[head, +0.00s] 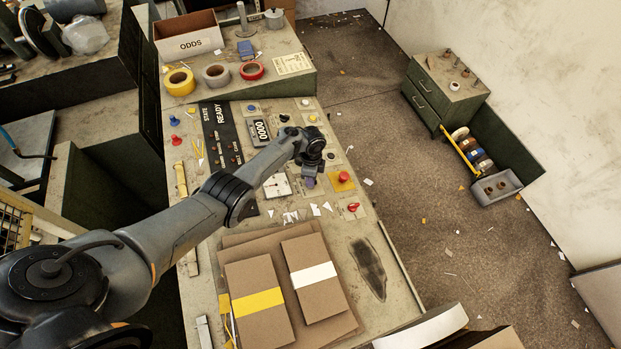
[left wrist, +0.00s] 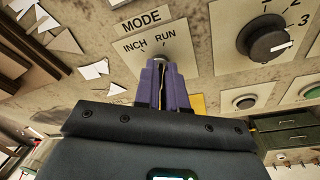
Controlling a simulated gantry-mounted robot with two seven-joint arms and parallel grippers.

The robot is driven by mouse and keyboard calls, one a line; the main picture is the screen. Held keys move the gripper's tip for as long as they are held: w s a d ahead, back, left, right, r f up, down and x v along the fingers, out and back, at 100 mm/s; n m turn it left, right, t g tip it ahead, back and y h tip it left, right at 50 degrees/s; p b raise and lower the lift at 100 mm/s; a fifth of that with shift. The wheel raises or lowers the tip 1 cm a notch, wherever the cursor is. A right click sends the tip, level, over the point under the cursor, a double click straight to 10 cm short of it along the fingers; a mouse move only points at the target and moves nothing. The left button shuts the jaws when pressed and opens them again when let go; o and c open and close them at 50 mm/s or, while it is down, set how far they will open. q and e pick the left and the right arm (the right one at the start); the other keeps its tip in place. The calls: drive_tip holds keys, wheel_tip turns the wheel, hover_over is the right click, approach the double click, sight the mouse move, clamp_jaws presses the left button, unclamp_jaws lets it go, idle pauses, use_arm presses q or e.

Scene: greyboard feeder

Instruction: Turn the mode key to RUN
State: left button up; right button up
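The mode plate (left wrist: 150,35) shows in the left wrist view, printed MODE with INCH on the left and RUN on the right. The metal of the mode key switch (left wrist: 160,57) shows just beyond my purple fingertips; the key's grip is hidden, so its direction is unclear. My left gripper (left wrist: 163,68) is right at the switch, its fingers close together with a narrow dark gap. I cannot tell whether they press on the key. In the head view the left gripper (head: 309,182) points down at the panel and covers the switch. My right gripper is out of view.
A red mushroom button (head: 344,177) on a yellow plate stands just right of the gripper. A black selector knob (left wrist: 268,43) marked with numbers is near it. A display reads STATE READY (head: 207,115). Paper scraps (head: 290,215) and brown board stacks (head: 260,300) lie in front.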

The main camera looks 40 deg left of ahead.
use_arm(q)
drive_tip(key=o, duration=0.3)
drive_tip(key=shift+o, duration=0.2)
wheel_tip(320, 180, up, 11)
drive_tip(key=w+p, duration=0.1)
drive_tip(key=p, duration=0.3)
drive_tip(key=shift+a, duration=0.35)
drive_tip(key=shift+f, duration=0.15)
